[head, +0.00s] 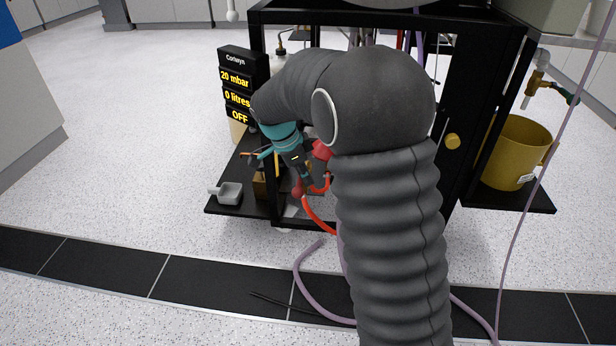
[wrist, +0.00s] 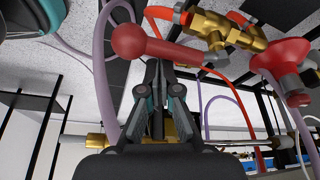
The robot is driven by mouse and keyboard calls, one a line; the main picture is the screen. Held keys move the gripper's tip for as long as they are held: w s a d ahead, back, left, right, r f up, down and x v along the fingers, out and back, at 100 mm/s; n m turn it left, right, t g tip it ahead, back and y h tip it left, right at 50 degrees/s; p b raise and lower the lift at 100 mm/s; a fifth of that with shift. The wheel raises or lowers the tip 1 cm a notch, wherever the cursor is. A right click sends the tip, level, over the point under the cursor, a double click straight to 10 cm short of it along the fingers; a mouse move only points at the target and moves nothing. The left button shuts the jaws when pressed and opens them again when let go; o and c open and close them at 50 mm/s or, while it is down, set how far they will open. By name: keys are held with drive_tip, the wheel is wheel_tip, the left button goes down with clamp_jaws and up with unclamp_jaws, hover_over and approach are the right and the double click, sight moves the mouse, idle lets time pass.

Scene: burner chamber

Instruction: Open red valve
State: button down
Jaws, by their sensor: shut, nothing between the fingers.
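A red lever handle with a round knob (wrist: 130,41) lies across the upper middle of the wrist view, beside a brass valve fitting (wrist: 228,30). A second red, rounded part (wrist: 288,78) shows at the right. I cannot tell which of these is the valve named in the task. My gripper (wrist: 158,72) is shut and empty, its fingertips just below the red lever in the picture; contact cannot be told. In the head view my gripper (head: 308,182) points down beside a red part (head: 321,150) at the rig, and my arm hides much behind it.
A black frame rig (head: 390,18) stands ahead, with a display box (head: 237,77) reading OFF at its left. A grey scoop (head: 229,193) lies on the low shelf. Purple hoses (head: 312,290) trail on the floor; open floor lies left.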

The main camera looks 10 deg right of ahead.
wheel_tip(320, 180, up, 10)
drive_tip(key=n+p, duration=0.1)
drive_tip(key=n, duration=0.2)
drive_tip(key=s+f+n+y+p, duration=0.1)
drive_tip(key=s+f+n+y, duration=0.1)
drive_tip(key=s+n, duration=0.75)
drive_tip(key=s+d+r+n+t+p, duration=0.1)
drive_tip(key=s+r+p, duration=0.1)
drive_tip(key=s, duration=0.5)
drive_tip(key=s+d+r+n+t+y+p, duration=0.1)
drive_tip(key=s+r+n+t+p, duration=0.1)
drive_tip(key=s+r, duration=0.3)
drive_tip(key=s+d+r+n+t+y+p, duration=0.1)
drive_tip(key=s+r, duration=0.3)
drive_tip(key=s, duration=0.5)
drive_tip(key=shift+d+n+t+p, duration=0.35)
drive_tip(key=shift+d+t+p, duration=0.2)
drive_tip(key=shift+t, duration=0.15)
